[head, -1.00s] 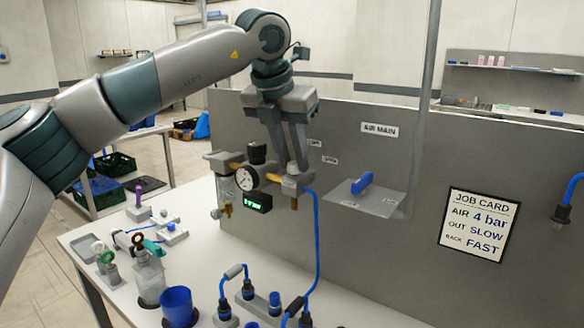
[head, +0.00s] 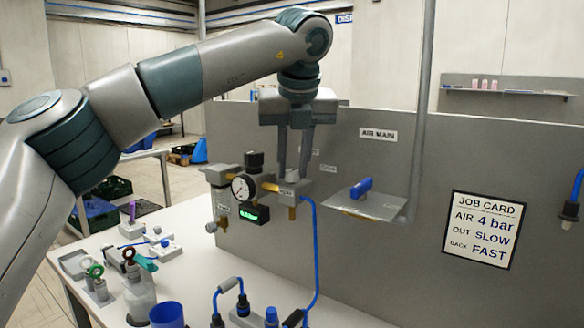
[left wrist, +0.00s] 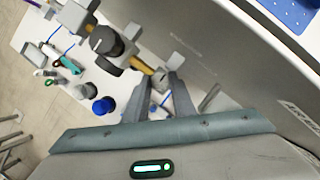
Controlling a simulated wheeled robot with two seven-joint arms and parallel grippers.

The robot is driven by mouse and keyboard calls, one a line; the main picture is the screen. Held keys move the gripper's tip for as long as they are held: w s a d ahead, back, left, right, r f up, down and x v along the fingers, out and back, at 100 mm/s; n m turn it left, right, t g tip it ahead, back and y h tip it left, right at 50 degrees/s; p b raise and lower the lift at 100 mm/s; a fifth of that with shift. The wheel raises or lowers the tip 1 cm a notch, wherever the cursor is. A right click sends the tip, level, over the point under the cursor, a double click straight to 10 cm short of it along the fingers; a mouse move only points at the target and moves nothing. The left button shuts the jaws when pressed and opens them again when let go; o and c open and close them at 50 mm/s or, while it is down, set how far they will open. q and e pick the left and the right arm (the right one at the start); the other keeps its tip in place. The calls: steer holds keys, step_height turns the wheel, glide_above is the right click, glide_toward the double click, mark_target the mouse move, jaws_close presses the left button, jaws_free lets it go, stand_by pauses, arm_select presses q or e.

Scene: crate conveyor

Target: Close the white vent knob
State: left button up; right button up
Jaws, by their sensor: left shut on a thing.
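The white vent knob (head: 292,174) sits on top of the grey block at the right end of the air unit on the panel. My left gripper (head: 293,172) points down from above, with its two fingers on either side of the knob. It is shut on the knob. In the left wrist view the left gripper (left wrist: 161,82) has the pale knob (left wrist: 160,84) between its fingertips, partly hidden by them. My right gripper is in neither view.
A round gauge (head: 243,187) with a black knob (head: 255,160) above and a green display (head: 254,213) is left of the vent block. A blue hose (head: 315,250) runs down on its right. A shelf with a blue handle (head: 361,188) sticks out further right.

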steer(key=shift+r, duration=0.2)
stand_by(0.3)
arm_select(q)
steer(key=o, duration=1.1)
steer(key=shift+c, duration=0.2)
steer(key=shift+r, duration=0.1)
steer(key=p+v, duration=0.1)
steer(key=v, duration=1.6)
steer(key=shift+d, duration=0.15)
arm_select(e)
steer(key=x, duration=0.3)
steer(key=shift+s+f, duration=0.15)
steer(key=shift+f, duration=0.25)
arm_select(q)
steer(key=shift+s, duration=0.1)
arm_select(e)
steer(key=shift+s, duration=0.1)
